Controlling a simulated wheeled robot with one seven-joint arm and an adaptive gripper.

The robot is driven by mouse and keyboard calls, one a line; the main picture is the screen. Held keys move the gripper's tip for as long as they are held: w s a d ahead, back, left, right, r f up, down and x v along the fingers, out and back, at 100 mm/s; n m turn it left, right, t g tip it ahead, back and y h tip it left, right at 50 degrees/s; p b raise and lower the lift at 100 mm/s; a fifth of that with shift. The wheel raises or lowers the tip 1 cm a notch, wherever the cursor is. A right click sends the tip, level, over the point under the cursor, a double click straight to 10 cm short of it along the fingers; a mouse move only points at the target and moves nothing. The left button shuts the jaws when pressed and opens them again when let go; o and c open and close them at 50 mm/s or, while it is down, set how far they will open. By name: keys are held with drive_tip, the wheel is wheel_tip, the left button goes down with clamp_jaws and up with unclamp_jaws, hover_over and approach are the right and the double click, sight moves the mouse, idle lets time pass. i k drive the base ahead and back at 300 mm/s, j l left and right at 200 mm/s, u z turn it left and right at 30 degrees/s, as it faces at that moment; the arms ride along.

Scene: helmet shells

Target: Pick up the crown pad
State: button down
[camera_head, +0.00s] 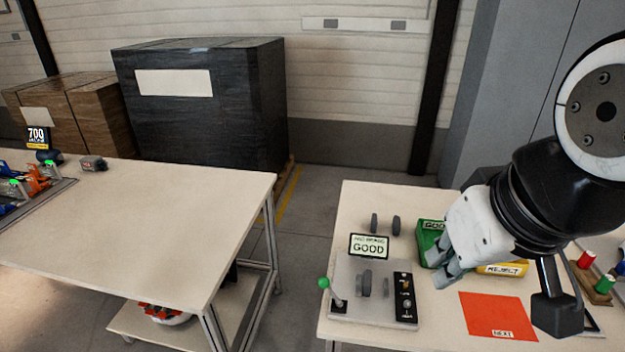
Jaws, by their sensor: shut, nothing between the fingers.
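Two dark upright oval discs (385,224) stand side by side near the back left of the right table (350,205). Another dark oval disc (365,283) sits on a grey test fixture (378,312) in front of them. I cannot tell for certain which thing is the crown pad. My gripper (440,268) is shut and empty, pointing down and left. It is over the table to the right of the fixture, in front of the green bin, and hides part of that bin.
The fixture has a green-knobbed lever (325,284) and a display (369,246) reading GOOD. A green GOOD bin (430,232), a yellow REJECT bin (502,268) and a red NEXT mat (497,314) lie nearby. A gap separates the left table (150,220).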

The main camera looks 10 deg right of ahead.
sight(367, 280)
drive_tip(key=i+l+z, duration=0.15)
drive_tip(key=l, duration=0.25)
drive_tip(key=i+l+z, duration=0.15)
drive_tip(key=l, duration=0.2)
drive_tip(key=i+l+z, duration=0.15)
drive_tip(key=l, duration=0.2)
